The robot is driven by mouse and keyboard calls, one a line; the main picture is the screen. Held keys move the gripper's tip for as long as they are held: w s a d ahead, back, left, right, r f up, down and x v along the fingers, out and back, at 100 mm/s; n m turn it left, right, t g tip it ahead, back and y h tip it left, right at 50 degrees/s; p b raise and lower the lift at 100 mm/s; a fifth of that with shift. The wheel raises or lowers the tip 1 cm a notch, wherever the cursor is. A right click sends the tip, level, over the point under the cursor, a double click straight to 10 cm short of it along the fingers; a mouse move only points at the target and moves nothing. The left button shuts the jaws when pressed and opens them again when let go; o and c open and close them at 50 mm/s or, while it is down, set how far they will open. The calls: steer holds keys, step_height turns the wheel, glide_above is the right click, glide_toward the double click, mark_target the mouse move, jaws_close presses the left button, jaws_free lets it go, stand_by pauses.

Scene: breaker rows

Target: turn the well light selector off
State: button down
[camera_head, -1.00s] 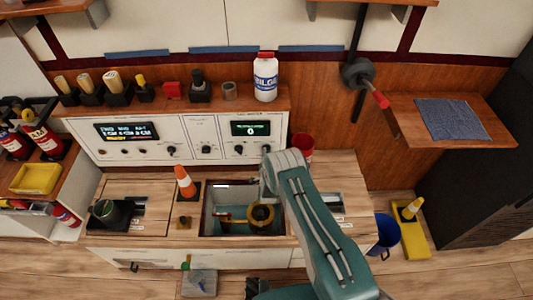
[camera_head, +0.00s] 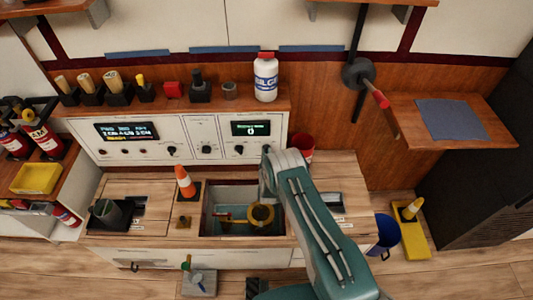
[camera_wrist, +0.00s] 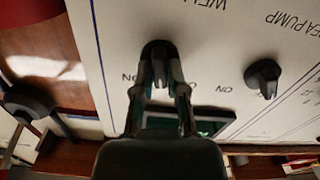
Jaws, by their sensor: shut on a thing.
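The well light selector (camera_wrist: 157,49) is a dark round knob with a raised grip on the white panel, under a partly cut-off label starting "WELL". In the wrist view its lettering is upside down. My gripper (camera_wrist: 160,84) has its two fingers closed on the knob's grip, one on each side. The fingers cover part of the knob, so its exact setting is hard to tell. In the head view my arm's end is at the right of the white panel (camera_head: 85,139), and the arm hides the fingers.
A second dark knob (camera_wrist: 263,77), by the label ending "EA PUMP", is beside the held one. A small display (camera_head: 250,128) is set in the panel above the knobs. A white bottle (camera_head: 265,80) stands on the ledge above. A red cup (camera_head: 302,145) is close right of my arm.

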steer(key=n, duration=0.5)
steer(key=shift+a, duration=0.15)
steer(key=shift+n, duration=0.4)
steer(key=c, duration=0.7)
jaws_free()
steer(key=shift+a, duration=0.15)
steer(key=s, duration=1.2)
steer(key=shift+f, duration=0.15)
steer(key=shift+w, duration=0.1)
